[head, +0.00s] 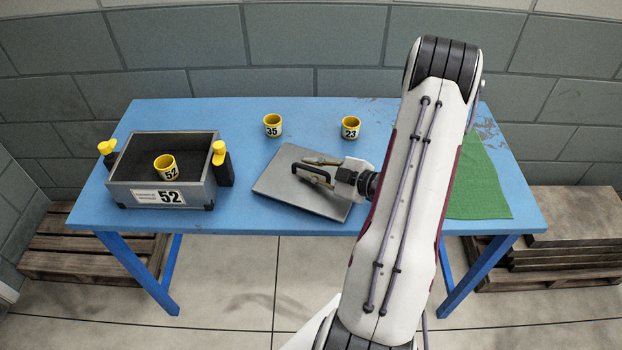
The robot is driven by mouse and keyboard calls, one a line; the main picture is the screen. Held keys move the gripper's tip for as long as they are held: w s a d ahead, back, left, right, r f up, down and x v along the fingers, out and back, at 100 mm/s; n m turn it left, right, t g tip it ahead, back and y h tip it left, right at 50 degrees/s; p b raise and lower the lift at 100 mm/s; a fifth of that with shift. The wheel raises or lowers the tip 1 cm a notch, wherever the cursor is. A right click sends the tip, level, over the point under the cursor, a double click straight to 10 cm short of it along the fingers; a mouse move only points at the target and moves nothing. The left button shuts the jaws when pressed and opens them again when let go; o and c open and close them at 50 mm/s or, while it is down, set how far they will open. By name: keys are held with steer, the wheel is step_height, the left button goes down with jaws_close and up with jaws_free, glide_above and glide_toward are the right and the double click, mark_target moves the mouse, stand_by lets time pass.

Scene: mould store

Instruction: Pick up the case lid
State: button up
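The case lid is a flat grey plate (278,187) with a dark bar handle (298,172) on top. It lies on the blue table, right of the open case. My gripper (312,168) reaches in from the right, low over the lid, with its fingers at the handle. One finger shows on the far side; the nearer finger overlaps the handle in the picture. Whether the fingers press on the handle cannot be made out. The open grey case (128,191), labelled 52, stands at the left with a yellow ring marked 52 (165,168) inside.
Yellow rings marked 35 (272,126) and 23 (351,128) stand behind the lid. Black-and-yellow clamps (222,165) flank the case. A green cloth (482,185) lies at the right of the blue table (225,230). Pallets (85,258) stand on the floor. Bare tabletop separates case and lid.

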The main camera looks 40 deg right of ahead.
steer(key=shift+c, duration=0.4)
jaws_close()
steer(key=shift+r, duration=0.15)
steer(key=shift+r, duration=4.85)
